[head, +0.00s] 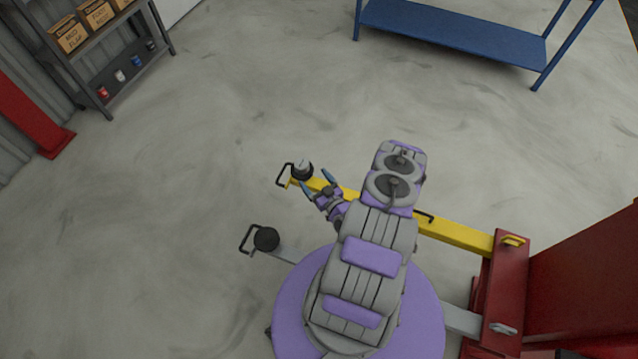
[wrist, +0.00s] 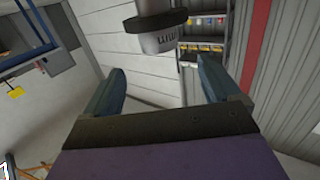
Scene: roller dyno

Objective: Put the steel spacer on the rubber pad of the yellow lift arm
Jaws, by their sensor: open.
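The steel spacer (head: 302,163) is a small grey cylinder standing on the black rubber pad (head: 303,174) at the left end of the yellow lift arm (head: 455,232). The wrist view looks upside down; there the spacer (wrist: 160,41) shows printed marks and meets the dark pad (wrist: 152,21). My gripper (head: 317,182) is open and empty, just right of and below the spacer in the head view. In the wrist view my gripper (wrist: 162,70) has its two blue-grey fingers wide apart, with the spacer beyond their tips and apart from them.
A second, grey lift arm with a black pad (head: 266,238) lies nearer. Both arms come from a red post (head: 505,285) at right. A blue bench (head: 455,32) stands at the back, and a shelf with boxes (head: 95,14) at upper left. The floor between is clear.

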